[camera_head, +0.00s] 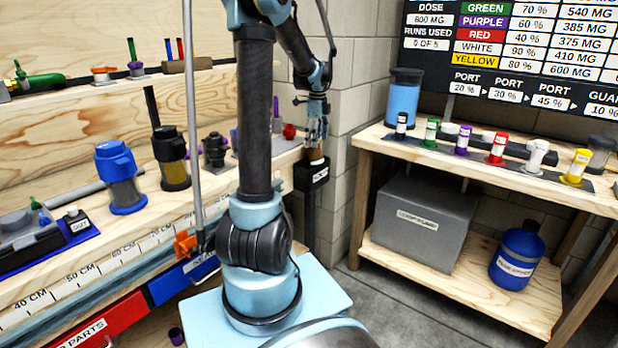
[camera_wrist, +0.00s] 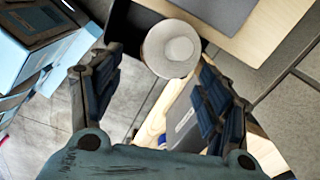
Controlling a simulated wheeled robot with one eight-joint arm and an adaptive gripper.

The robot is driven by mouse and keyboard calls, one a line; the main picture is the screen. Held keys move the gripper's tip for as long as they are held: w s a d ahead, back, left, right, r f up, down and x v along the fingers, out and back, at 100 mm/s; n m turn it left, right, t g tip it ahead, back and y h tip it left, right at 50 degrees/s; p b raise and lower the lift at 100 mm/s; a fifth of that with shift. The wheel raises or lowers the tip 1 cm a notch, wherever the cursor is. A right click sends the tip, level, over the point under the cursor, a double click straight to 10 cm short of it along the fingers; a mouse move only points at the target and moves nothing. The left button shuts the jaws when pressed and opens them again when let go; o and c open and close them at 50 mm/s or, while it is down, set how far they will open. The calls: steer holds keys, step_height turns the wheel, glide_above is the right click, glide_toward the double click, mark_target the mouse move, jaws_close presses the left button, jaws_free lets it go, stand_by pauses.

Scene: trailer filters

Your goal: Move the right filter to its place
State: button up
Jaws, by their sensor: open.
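Several canister filters stand on the left bench in the head view: a blue-capped one (camera_head: 117,178), a black-capped one with a yellowish body (camera_head: 172,160) and a smaller dark one (camera_head: 215,150) to their right. My gripper (camera_head: 316,138) is at the bench's far right end, above a black labelled holder (camera_head: 312,177) with a pale round piece (camera_head: 316,160) at its top. In the wrist view my gripper (camera_wrist: 160,62) is open, its fingers either side of a pale round top (camera_wrist: 172,48), at or just beyond the tips. Contact cannot be told.
A wooden shelf unit (camera_head: 480,172) at right carries a row of coloured vials, with a grey box (camera_head: 424,222) and a blue jug (camera_head: 517,255) below. A block wall (camera_head: 352,40) stands behind my gripper. Concrete floor between benches is clear.

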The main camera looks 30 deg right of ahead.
step_height(320, 180, up, 7)
steer(key=shift+r, duration=0.15)
stand_by(0.6)
